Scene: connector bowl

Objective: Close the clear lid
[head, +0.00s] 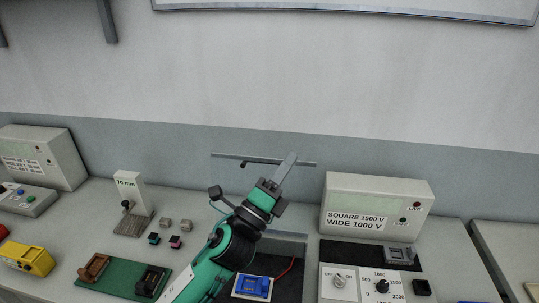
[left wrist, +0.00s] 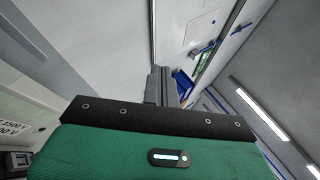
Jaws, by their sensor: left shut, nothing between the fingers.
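The clear lid (head: 230,174) stands raised, roughly upright, at the back of the bench in the head view. Its thin dark top edge and a small dark knob show; its lower part is largely hidden behind my left arm. My left gripper (head: 290,158) is shut and empty. Its fingers point up and overlap the right part of the lid's top edge in the picture; I cannot tell if they touch it. The gripper fingers (left wrist: 158,86) also show in the left wrist view. Below is a dark test area with a blue connector block (head: 252,286) and a red wire. My right gripper is out of view.
A tester box (head: 377,205) labelled SQUARE 1500 V stands to the right, with a knob panel (head: 370,284) before it. A 75 mm stand (head: 131,203), small connectors and a green board (head: 120,278) lie to the left. A yellow block (head: 30,260) sits far left.

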